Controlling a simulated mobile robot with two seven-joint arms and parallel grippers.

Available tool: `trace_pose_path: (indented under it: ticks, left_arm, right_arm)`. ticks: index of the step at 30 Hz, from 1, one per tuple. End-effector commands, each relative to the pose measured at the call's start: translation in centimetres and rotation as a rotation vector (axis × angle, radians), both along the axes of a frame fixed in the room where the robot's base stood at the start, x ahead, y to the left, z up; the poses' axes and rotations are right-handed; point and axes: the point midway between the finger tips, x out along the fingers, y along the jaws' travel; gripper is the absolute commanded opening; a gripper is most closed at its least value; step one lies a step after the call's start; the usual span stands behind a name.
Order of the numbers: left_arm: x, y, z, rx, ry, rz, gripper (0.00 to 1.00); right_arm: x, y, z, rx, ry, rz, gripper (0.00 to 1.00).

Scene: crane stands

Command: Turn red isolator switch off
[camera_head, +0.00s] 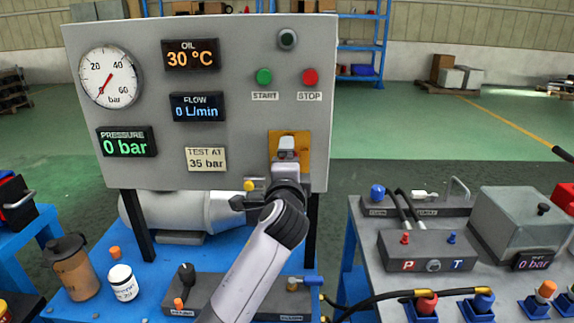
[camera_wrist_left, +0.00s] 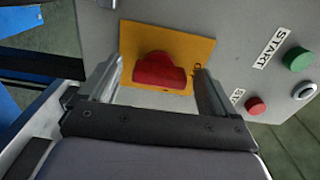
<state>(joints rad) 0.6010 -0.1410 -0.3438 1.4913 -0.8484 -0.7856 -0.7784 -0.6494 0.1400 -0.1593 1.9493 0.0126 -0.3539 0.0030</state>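The red isolator switch (camera_wrist_left: 158,71) is a red knob on a yellow plate (camera_wrist_left: 185,45) in the left wrist view. In the head view the yellow plate (camera_head: 302,140) is at the lower right of the grey panel, and my gripper hides the red knob. My left gripper (camera_head: 288,147) is in front of the plate. In the left wrist view its fingers (camera_wrist_left: 157,68) are apart, one on each side of the knob, with gaps visible; contact is not clear. My right gripper is not in view.
The grey panel (camera_head: 228,150) carries a gauge (camera_head: 108,76), displays, a green START button (camera_head: 264,76) and a red STOP button (camera_head: 310,77). A fittings bench stands at right.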

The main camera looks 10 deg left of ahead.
Motion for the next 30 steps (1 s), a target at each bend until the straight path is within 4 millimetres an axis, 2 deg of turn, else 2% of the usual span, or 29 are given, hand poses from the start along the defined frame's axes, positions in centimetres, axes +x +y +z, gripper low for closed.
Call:
trace_pose_path:
  ticks: [11, 24, 30]
  left_arm:
    - [-0.5, -0.1, 0.0, 0.003, 0.000, -0.001, 0.89]
    - [-5.7, -1.2, -0.1, 0.001, 0.000, -0.001, 0.89]
    - [-6.9, -1.4, 0.0, 0.001, 0.000, 0.000, 0.89]
  right_arm:
    - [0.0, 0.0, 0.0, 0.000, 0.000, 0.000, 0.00]
    - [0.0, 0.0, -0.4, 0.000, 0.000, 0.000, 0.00]
    - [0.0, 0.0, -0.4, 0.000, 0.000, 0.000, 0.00]
